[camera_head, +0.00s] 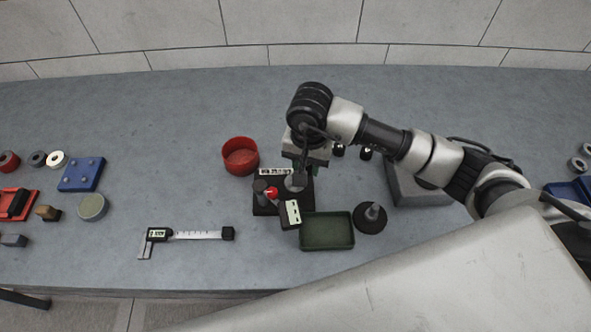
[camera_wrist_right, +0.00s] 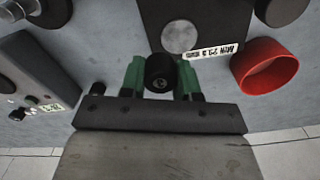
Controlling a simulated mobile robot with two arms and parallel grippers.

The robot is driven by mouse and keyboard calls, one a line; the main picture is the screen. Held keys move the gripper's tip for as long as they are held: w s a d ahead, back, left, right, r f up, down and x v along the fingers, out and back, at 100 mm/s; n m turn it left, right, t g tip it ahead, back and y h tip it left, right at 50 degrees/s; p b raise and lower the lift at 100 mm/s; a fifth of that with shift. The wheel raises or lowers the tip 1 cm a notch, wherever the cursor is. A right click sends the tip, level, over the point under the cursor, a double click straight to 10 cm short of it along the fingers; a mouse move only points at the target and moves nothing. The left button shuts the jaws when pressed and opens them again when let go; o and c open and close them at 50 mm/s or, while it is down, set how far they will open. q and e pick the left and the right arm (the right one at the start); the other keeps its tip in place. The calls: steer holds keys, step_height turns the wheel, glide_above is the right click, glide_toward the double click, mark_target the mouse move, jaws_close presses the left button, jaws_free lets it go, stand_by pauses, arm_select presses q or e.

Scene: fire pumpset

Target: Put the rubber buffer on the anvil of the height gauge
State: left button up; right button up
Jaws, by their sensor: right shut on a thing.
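The height gauge (camera_head: 266,209) has a dark base, a red knob and a small display, and stands mid-table in the head view. Its base (camera_wrist_right: 212,20) with a white label and a round silver anvil (camera_wrist_right: 180,37) shows at the top of the right wrist view. My right gripper (camera_head: 306,163) is at the gauge's back edge, pointing down. In the wrist view its green-padded fingers (camera_wrist_right: 160,78) are shut on a short black cylinder, the rubber buffer (camera_wrist_right: 160,68). The buffer appears beside the anvil; its height above the base cannot be told. My left gripper is not in view.
A red bowl (camera_head: 240,157) stands left of the gauge and also shows in the wrist view (camera_wrist_right: 268,68). A green tray (camera_head: 327,231) and round stand (camera_head: 370,218) are to the right. A caliper (camera_head: 190,235) lies front left. The table behind the bowl is clear.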

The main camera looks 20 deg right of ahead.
steer(key=shift+w+a+f, duration=0.3)
steer(key=shift+a, duration=0.25)
steer(key=shift+w+a+f, duration=0.3)
steer(key=shift+a, duration=0.25)
steer(key=shift+w+f, duration=0.1)
steer(key=shift+f, duration=0.15)
step_height(320, 180, down, 4)
steer(key=shift+r+p, duration=0.1)
steer(key=shift+p, duration=0.6)
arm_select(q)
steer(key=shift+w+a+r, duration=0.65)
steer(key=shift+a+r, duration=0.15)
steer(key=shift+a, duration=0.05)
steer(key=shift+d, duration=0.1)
arm_select(e)
steer(key=shift+f, duration=0.2)
steer(key=o, duration=0.9)
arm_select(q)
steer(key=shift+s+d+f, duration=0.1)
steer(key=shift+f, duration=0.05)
arm_select(e)
steer(key=shift+r, duration=0.1)
